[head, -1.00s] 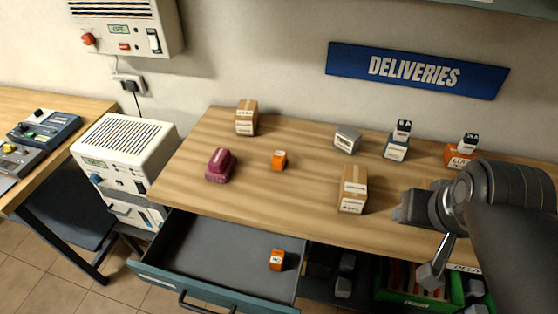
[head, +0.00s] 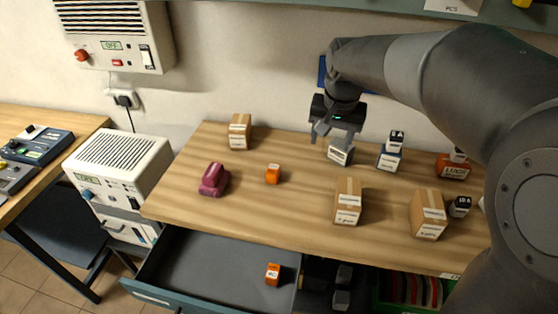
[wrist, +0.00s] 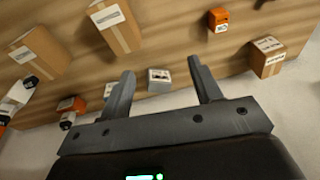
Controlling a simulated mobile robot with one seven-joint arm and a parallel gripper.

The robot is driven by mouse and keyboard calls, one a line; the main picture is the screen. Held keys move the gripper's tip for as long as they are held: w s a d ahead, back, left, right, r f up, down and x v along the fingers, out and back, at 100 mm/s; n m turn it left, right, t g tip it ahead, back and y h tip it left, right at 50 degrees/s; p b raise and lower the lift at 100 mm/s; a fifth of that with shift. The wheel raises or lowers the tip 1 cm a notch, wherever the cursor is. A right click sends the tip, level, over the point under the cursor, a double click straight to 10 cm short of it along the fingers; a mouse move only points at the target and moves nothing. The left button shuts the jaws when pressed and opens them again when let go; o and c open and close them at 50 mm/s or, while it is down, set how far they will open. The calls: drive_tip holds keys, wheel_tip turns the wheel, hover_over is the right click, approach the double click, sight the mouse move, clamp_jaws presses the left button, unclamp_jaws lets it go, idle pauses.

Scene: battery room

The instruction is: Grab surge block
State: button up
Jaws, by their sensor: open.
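My gripper (head: 331,137) is open and empty at the back of the wooden table, pointing down. A grey block with a white label (head: 341,155) lies just below it, partly hidden by the fingers. In the wrist view this grey block (wrist: 159,80) shows between the two open fingers (wrist: 162,68), apart from them. Its label is too small to read, so I cannot tell for sure that it is the surge block. Small orange blocks sit on the table (head: 273,174) and in the open drawer (head: 273,273).
Cardboard boxes stand at the back left (head: 240,132) and front (head: 347,202) of the table (head: 300,217). A blue block (head: 390,160) with a dark-topped block on it stands right of the grey block. A maroon object (head: 214,179) sits left. The drawer (head: 205,262) is open.

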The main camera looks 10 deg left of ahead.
drive_tip(key=w+a+f+g, duration=0.1)
drive_tip(key=w+a+f, duration=0.4)
drive_tip(key=a, duration=0.3)
approach(273, 168)
drive_tip(key=shift+d+g+h, duration=0.2)
drive_tip(key=shift+g+h, duration=0.1)
drive_tip(key=shift+g, duration=0.1)
drive_tip(key=shift+w+a+f, duration=0.1)
drive_tip(key=shift+a+f, duration=0.15)
drive_tip(key=f, duration=1)
drive_tip(key=shift+w+a+f, duration=0.2)
drive_tip(key=shift+f, duration=0.2)
drive_tip(key=shift+c, duration=0.2)
drive_tip(key=c, duration=1.1)
